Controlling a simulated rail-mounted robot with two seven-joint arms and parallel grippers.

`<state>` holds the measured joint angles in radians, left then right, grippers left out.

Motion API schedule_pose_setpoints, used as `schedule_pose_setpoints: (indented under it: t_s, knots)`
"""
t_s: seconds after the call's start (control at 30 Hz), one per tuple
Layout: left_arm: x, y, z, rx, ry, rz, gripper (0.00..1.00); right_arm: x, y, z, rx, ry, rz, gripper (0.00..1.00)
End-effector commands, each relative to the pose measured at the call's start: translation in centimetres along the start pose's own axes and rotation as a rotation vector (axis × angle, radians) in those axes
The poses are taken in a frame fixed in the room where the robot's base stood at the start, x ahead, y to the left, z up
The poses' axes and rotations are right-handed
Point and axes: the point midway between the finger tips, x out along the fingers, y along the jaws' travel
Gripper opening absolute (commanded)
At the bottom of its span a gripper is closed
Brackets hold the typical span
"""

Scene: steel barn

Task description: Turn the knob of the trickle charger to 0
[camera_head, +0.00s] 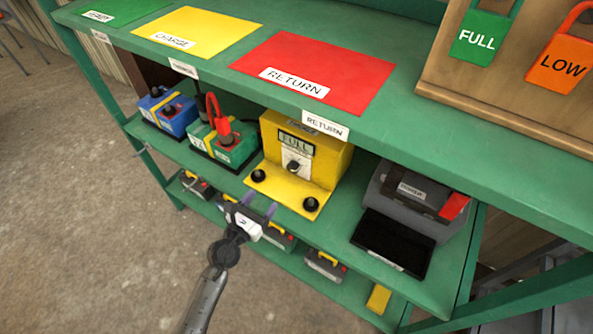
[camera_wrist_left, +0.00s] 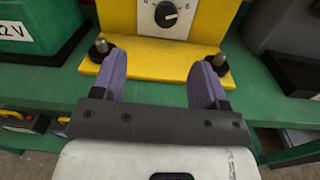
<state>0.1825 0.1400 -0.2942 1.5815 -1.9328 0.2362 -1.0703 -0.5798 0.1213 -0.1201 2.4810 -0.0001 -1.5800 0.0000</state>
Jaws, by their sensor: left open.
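A yellow box-shaped unit (camera_head: 328,164) stands on the middle shelf, with a display reading FULL and a black knob (camera_head: 293,167) on a white dial plate. Two black posts stand on its front ledge. The knob also shows in the left wrist view (camera_wrist_left: 166,14), at the top; its exact setting is unclear. I cannot read a name marking this unit as the trickle charger. My left gripper (camera_head: 256,206) is open and empty, in front of and below the ledge. In the left wrist view its purple fingers (camera_wrist_left: 161,75) point toward the unit, apart from the knob. My right gripper is not in view.
A green 12 V battery (camera_head: 238,154) and a blue one (camera_head: 181,118) stand left of the yellow unit. A grey case (camera_head: 388,200) and black tray (camera_head: 395,244) stand right. The green top shelf (camera_head: 425,125) overhangs them. Open space lies in front.

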Motion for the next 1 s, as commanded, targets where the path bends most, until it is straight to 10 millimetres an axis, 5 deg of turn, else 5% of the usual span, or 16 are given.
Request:
schedule_pose_setpoints:
  t_s: [0.33,1.0]
  knots:
    - [1.6,-0.7,-0.4,0.136,0.014,-0.04,0.67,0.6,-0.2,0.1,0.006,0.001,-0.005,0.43]
    - [12.4,-1.1,-0.6,0.132,0.013,-0.038,0.67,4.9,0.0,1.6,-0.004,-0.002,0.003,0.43]
